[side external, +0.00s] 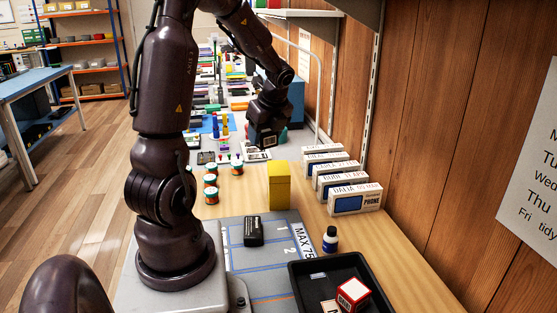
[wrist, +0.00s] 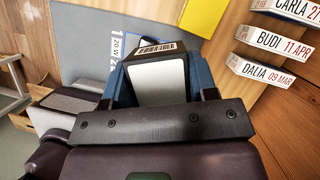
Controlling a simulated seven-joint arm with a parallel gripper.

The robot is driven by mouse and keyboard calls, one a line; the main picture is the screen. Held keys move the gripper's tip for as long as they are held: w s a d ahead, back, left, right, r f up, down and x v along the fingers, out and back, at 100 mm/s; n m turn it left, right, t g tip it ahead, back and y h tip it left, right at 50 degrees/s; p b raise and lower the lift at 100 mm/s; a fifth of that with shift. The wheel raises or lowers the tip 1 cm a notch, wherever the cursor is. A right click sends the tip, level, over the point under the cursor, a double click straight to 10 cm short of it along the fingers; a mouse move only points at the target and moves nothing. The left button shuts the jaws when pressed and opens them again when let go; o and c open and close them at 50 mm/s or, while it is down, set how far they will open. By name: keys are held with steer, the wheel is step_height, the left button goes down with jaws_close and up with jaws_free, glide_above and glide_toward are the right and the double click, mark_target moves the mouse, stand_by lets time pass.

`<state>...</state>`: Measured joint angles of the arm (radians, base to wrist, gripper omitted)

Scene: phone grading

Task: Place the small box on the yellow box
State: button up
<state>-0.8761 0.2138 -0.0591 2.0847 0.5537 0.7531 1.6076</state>
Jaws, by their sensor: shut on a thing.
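The yellow box (side external: 279,190) stands upright on the wooden table, just beyond the grey mat. A yellow corner of it appears to show at the top of the wrist view (wrist: 160,5). My gripper (side external: 266,138) is behind it and higher in the side view, apart from it. In the wrist view my gripper (wrist: 163,80) is shut on a small dark box (wrist: 158,80) with a pale grey face and a barcode label on its edge. The held box's lower part is hidden by the gripper. In the side view it is too small to make out clearly.
White phone boxes (side external: 352,199) stand in a row at the right. Several small green-and-orange jars (side external: 211,195) stand left of the yellow box. A black device (side external: 253,231) lies on the grey mat (side external: 275,260). A dark bottle (side external: 330,239) and a black tray (side external: 318,268) holding a red-and-white box (side external: 352,293) are nearer.

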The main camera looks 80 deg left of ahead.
steer(key=w+a+f, duration=0.2)
steer(key=w+a, duration=0.1)
steer(key=a, duration=0.1)
glide_above(276, 166)
steer(key=d, duration=0.1)
steer(key=f, duration=0.5)
steer(key=shift+w+f, duration=0.2)
steer(key=shift+f, duration=1.75)
steer(key=shift+f, duration=0.15)
steer(key=o, duration=0.9)
